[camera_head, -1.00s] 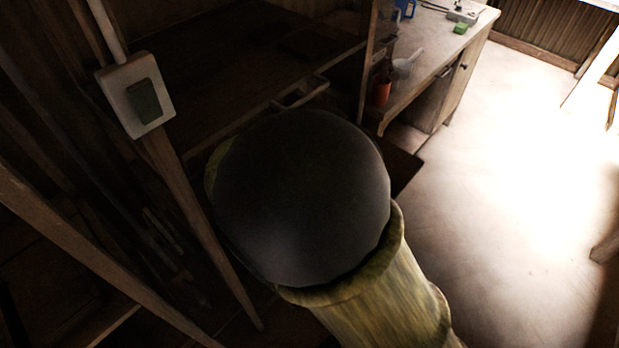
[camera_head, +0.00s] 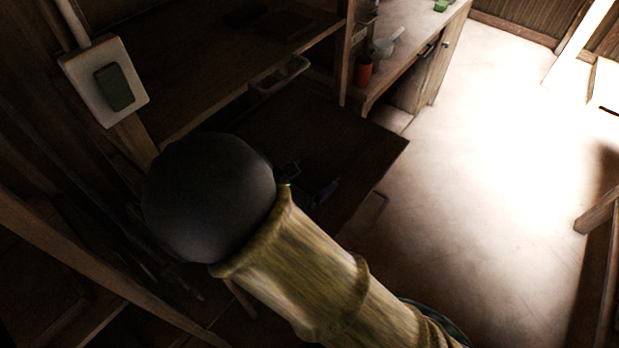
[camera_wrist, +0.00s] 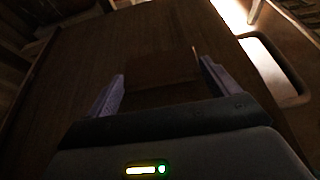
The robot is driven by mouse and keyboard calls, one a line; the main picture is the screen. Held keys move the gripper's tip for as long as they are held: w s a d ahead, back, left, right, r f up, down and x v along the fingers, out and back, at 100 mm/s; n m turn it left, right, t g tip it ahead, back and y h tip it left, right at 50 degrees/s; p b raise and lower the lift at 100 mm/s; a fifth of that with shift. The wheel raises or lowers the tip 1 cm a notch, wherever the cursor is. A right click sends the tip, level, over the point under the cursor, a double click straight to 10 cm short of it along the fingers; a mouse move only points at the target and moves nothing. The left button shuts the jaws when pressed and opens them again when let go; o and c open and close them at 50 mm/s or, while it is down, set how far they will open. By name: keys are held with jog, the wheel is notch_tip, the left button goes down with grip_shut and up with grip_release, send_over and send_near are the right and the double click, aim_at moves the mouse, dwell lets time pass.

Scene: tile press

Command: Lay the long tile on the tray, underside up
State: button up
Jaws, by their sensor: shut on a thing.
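My gripper (camera_wrist: 161,68) is shut on a brown tile (camera_wrist: 162,78), whose plain face shows between the two purplish fingers in the wrist view. I cannot tell which side of the tile that face is. In the head view my gripper (camera_head: 312,186) is a small dark shape over a dark wooden top (camera_head: 372,146), partly behind my arm; the tile is too dark to make out there. A pale-rimmed, tray-like thing (camera_wrist: 292,99) lies right of the gripper in the wrist view. I cannot tell whether it is the tray.
A pale open container (camera_head: 290,72) sits under the wooden shelf (camera_head: 215,85). A switch box (camera_head: 105,82) is on a post at left. A bench (camera_head: 405,58) with an orange cup (camera_head: 363,71) stands behind.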

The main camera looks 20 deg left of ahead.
jog(key=shift+f, duration=0.3)
jog(key=shift+s+a+r, duration=0.1)
jog(key=shift+s, duration=0.1)
jog(key=shift+w+f, duration=0.1)
jog(key=shift+f, duration=0.1)
jog(key=o, duration=0.9)
jog(key=shift+r, duration=0.1)
jog(key=shift+r, duration=0.15)
jog(key=v, duration=1.2)
